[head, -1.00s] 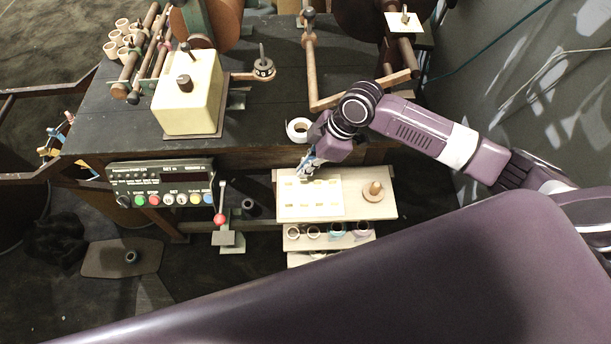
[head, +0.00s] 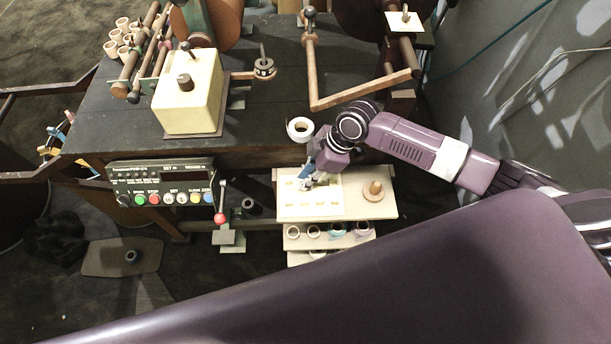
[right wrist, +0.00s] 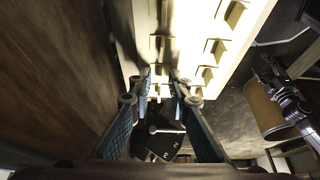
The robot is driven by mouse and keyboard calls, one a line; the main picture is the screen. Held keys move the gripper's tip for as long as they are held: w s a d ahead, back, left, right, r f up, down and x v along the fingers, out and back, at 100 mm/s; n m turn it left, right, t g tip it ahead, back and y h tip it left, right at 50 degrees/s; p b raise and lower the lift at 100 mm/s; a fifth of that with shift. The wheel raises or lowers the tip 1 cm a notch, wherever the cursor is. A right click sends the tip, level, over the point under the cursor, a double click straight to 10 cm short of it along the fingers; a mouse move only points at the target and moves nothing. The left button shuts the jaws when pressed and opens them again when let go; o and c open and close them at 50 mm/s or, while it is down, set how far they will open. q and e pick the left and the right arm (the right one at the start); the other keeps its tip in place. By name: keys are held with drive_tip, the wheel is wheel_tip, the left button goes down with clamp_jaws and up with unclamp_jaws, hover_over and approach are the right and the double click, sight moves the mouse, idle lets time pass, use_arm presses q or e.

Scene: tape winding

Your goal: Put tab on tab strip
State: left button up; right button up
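A pale sheet with several small tan tabs (head: 290,183) lies on the left part of a light wooden board (head: 365,208). The tabs also show as tan rectangles (right wrist: 214,47) in the right wrist view. My right gripper (head: 308,184) is over this sheet in the head view. In the right wrist view its two blue-padded fingers (right wrist: 162,74) point at the pale surface, their tips apart, with shadows beyond them. I see no tab clearly between the tips. I cannot tell whether they touch the sheet.
A white tape roll (head: 300,129) sits on the dark bench (head: 265,115) behind. Below the board, a shelf holds several rolls (head: 313,232). A control panel (head: 160,184) is at the left.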

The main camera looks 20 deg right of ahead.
use_arm(q)
drive_tip(key=shift+w, duration=0.1)
use_arm(e)
drive_tip(key=shift+r, duration=0.2)
use_arm(q)
drive_tip(key=shift+f, duration=0.1)
use_arm(e)
drive_tip(key=v, duration=1.2)
idle(1.9)
